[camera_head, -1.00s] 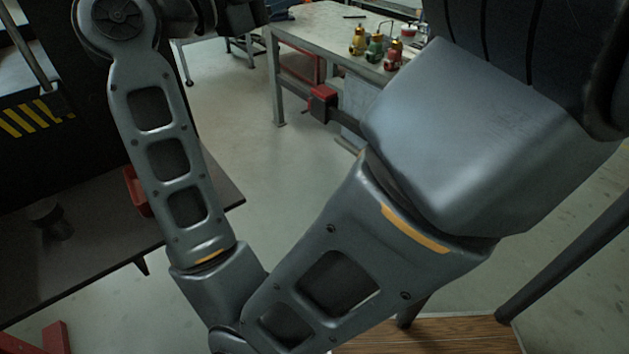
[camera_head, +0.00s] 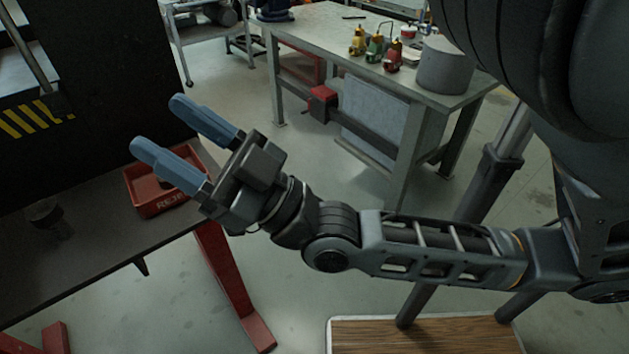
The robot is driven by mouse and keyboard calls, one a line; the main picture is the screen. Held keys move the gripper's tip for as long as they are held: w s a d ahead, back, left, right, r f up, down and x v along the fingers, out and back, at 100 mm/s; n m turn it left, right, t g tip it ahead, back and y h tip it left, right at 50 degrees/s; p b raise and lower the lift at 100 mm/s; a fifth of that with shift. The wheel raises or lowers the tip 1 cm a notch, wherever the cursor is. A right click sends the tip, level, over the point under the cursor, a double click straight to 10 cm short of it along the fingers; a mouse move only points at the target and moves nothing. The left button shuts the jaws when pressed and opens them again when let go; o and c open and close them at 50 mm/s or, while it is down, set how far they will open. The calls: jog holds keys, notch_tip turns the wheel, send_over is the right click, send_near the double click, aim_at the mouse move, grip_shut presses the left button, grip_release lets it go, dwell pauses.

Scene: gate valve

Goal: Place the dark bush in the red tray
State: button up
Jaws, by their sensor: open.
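A dark, stubby round part (camera_head: 48,218), which looks like the dark bush, stands on the dark bench at the left. The red tray (camera_head: 160,207), with lettering on its front wall, sits near the right end of the same bench. My gripper (camera_head: 159,125) has two blue fingers spread apart with nothing between them. It appears above the tray in the picture and right of the bush, pointing up and left. The gripper hides part of the tray, and a dark patch inside the tray is unclear.
The dark bench (camera_head: 100,245) has bare top between bush and tray, on red legs (camera_head: 232,285). A dark panel with yellow stripes rises behind it. A grey workbench (camera_head: 325,38) holds small coloured items and a grey cylinder (camera_head: 445,65). Floor between the benches is clear.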

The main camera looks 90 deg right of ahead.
jog(key=s+a+f+g+y, duration=0.2)
jog(key=s+a+f+g, duration=0.3)
jog(key=f, duration=0.4)
jog(key=s+a+f+g+y, duration=0.2)
jog(key=s+a+f+g, duration=0.2)
jog(key=s+f, duration=0.4)
jog(key=shift+s+a+f+g, duration=0.3)
jog(key=shift+a+f+g, duration=0.1)
jog(key=shift+f+g, duration=0.35)
jog(key=shift+r, duration=0.15)
jog(key=shift+c, duration=0.3)
